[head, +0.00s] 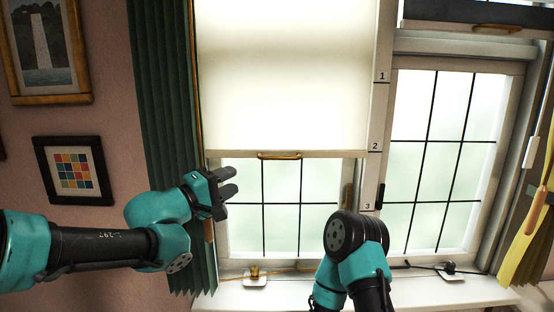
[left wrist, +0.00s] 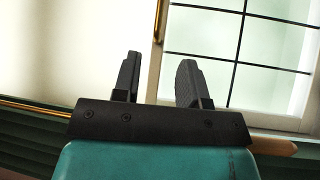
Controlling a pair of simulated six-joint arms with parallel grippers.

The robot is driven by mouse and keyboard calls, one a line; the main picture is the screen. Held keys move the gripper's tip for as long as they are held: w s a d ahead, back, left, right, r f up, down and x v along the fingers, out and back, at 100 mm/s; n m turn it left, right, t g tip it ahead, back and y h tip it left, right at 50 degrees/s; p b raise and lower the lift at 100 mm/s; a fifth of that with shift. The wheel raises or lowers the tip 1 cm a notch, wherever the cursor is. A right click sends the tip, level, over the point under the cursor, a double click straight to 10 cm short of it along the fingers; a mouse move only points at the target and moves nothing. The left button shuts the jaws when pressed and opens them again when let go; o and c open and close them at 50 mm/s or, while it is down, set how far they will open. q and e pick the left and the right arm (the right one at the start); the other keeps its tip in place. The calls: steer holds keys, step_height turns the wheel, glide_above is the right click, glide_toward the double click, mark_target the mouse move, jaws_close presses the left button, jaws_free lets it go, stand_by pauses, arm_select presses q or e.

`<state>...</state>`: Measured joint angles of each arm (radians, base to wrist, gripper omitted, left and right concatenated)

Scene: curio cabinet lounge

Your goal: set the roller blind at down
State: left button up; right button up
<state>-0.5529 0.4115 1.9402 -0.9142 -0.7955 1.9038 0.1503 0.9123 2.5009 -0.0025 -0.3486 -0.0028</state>
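The cream roller blind (head: 285,75) covers the upper part of the left window in the head view. Its bottom bar, with a brass handle (head: 279,155), is near the mark 2 on the strip numbered 1 to 3 (head: 375,146). My left gripper (head: 236,180) is open and empty, below and left of the handle and apart from it. In the left wrist view my gripper's fingers (left wrist: 160,80) stand apart with nothing between them. The blind (left wrist: 75,50) fills the left there, and the handle (left wrist: 160,18) is beyond the fingers. My right gripper is not in view.
A dark panel with a brass handle (head: 497,29) is at the top of the right window. A green curtain (head: 165,120) hangs left of the blind. Cords run along the sill (head: 370,292) to two small fittings, left (head: 255,277) and right (head: 449,268). My right arm stands before the sill.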

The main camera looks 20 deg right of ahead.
mark_target(275, 159)
arm_select(q)
steer(key=x, duration=1.6)
steer(key=shift+d, duration=0.1)
steer(key=shift+c, duration=0.2)
jaws_close()
